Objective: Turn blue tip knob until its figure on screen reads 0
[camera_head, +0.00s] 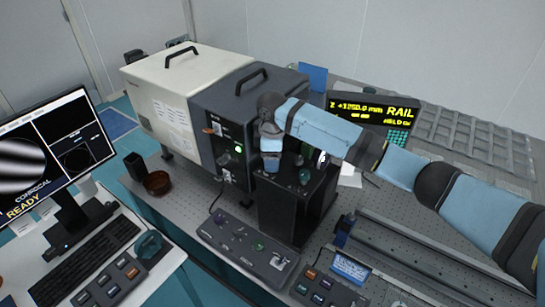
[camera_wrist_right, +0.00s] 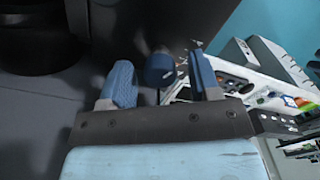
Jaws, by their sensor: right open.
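A blue knob (camera_wrist_right: 160,68) shows in the right wrist view between the two blue fingers of my right gripper (camera_wrist_right: 160,77). The fingers are apart, with a gap visible on both sides of the knob. My left gripper is not in view.
A dark box (camera_head: 225,110) and a white box (camera_head: 165,85) stand left of my right arm. A rail display (camera_head: 372,110) reads "+1250.0 mm". A control panel (camera_head: 245,250) lies in front of the black stand (camera_head: 290,215). A brown bowl (camera_head: 157,183) is at the left.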

